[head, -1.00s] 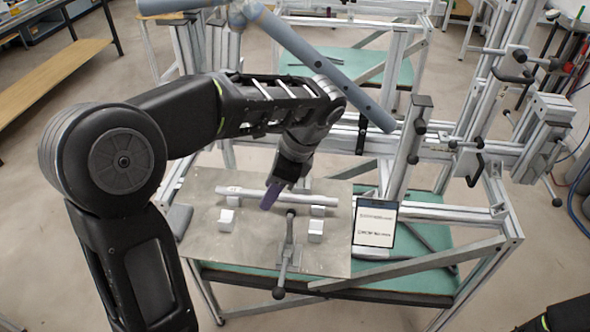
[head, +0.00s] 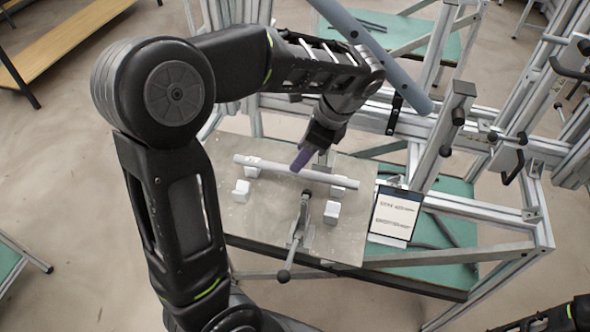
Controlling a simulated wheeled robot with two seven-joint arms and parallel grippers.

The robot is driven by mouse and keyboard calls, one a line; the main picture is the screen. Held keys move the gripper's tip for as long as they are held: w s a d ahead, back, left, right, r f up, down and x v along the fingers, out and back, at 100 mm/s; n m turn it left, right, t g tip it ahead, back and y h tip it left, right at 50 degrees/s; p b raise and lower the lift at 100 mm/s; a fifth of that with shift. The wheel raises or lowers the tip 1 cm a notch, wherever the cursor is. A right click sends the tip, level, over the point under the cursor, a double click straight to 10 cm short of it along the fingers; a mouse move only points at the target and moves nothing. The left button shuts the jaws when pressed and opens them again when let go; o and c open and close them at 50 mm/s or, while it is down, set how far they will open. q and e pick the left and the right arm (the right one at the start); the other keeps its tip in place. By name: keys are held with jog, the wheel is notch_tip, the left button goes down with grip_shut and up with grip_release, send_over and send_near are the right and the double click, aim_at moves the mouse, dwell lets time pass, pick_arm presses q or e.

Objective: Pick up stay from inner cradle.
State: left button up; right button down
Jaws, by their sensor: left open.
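The stay, a pale grey tube (head: 270,165), lies level across the back pair of small cradle blocks (head: 340,184) on the metal plate (head: 265,215). My left gripper (head: 301,162) points down at the middle of the stay, its purple fingers open. The fingertips are at or just above the tube; I cannot tell whether they straddle it. A front pair of blocks (head: 241,191) stands empty. My right gripper is not in view; only a dark part of my right arm shows at the bottom right corner.
A toggle clamp (head: 302,222) with a ball-ended lever stands in front of the stay. A tablet (head: 394,216) is at the plate's right edge. A long blue-grey tube (head: 375,55) slants above, behind my left arm. Aluminium frame posts (head: 440,140) rise at the right.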

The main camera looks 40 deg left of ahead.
pick_arm(q)
jog(key=x, duration=0.2)
jog(key=p+x, duration=0.1)
jog(key=x, duration=0.1)
jog(key=shift+s+a, duration=0.2)
jog(key=shift+s, duration=0.05)
jog(key=shift+a+f, duration=0.15)
jog(key=shift+f, duration=0.3)
jog(key=shift+c, duration=0.4)
grip_shut()
dwell(0.4)
